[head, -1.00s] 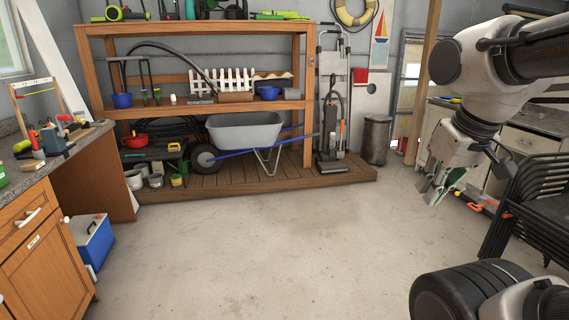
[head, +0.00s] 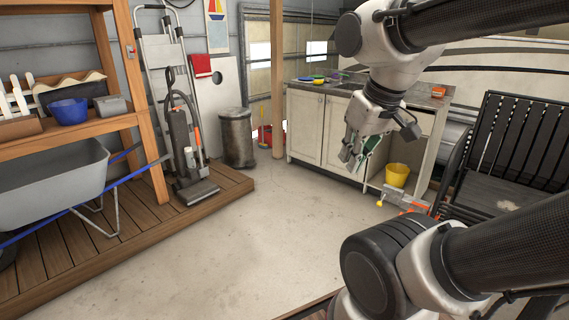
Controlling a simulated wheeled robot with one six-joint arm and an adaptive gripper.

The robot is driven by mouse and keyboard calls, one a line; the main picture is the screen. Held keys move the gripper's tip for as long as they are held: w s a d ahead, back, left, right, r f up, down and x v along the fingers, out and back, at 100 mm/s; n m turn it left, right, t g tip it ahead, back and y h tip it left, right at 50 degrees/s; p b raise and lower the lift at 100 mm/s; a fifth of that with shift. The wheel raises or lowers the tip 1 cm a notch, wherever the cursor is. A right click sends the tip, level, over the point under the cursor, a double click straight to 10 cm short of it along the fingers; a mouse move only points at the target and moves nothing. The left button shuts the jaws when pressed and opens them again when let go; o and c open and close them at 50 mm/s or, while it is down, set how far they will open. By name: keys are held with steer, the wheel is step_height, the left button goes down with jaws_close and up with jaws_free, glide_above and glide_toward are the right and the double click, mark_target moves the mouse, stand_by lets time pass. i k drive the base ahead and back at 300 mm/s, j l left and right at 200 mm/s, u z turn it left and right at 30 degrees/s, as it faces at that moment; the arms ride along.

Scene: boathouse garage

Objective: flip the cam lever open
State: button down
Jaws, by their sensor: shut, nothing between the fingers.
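I cannot make out a cam lever in the head view. My gripper (head: 352,161) hangs in the air, fingers pointing down, in front of the pale cabinet; it is shut and empty. Behind and to the right of it, low down, is a grey and orange item (head: 405,199) with a small yellow end. It is too small to tell whether it has a lever. My gripper appears apart from it.
A yellow bucket (head: 397,175) stands by the open part of the cabinet (head: 306,128). A black slatted bench (head: 505,150) stands at the right. A metal bin (head: 237,140), an upright vacuum (head: 183,150) and a wheelbarrow (head: 50,180) are left. The middle floor is clear.

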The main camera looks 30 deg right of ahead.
mark_target(379, 204)
steer(key=i+j+z, duration=0.1)
steer(key=i+z, duration=0.3)
steer(key=i, duration=0.2)
steer(key=i+j+z, duration=0.4)
steer(key=i, duration=0.2)
steer(key=i+j+z, duration=0.4)
steer(key=i, duration=0.15)
